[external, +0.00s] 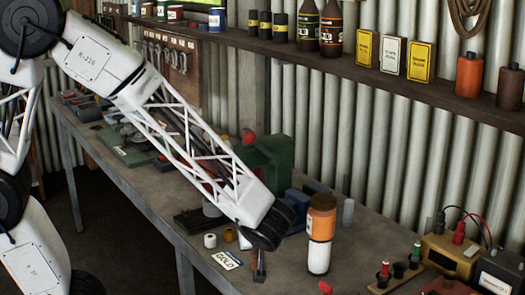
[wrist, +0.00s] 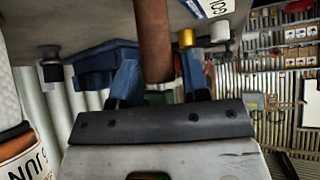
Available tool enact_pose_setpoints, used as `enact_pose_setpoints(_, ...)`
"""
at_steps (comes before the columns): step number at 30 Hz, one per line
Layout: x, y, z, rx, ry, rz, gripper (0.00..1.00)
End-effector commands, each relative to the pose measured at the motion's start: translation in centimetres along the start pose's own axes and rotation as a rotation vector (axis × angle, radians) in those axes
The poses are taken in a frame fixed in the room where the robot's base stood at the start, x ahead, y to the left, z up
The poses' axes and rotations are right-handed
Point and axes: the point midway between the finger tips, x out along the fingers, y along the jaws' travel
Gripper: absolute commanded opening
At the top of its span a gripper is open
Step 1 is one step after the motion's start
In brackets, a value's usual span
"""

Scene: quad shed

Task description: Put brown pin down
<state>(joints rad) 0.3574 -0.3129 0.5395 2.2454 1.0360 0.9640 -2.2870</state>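The brown pin (wrist: 153,40) is a plain brown rod. In the wrist view it runs from the top edge down between the two blue fingers of my gripper (wrist: 160,80). The fingers lie close on both sides of it, and the gripper looks shut on it; the exact contact is hard to see. The pin shows only as a small brown patch there. Whether its lower end touches the bench cannot be told.
An orange, white and brown cylinder (external: 320,235) stands just right of my gripper. A white spool (external: 210,241) and a yellow one (external: 229,234) stand to the left. A yellow meter box (external: 450,255) is far right.

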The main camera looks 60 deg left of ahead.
Motion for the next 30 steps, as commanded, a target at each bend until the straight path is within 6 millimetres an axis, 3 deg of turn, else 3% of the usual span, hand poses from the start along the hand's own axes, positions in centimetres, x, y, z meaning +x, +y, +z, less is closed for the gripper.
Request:
enact_pose_setpoints(2, 0.0, 0.0, 0.0, 0.000, 0.000, 0.000, 0.54)
enact_pose_setpoints(17, -0.5, 0.0, -0.2, 0.000, 0.000, 0.001, 0.54)
enact_pose_setpoints(30, -4.9, 0.1, -0.2, 0.000, 0.001, 0.003, 0.54)
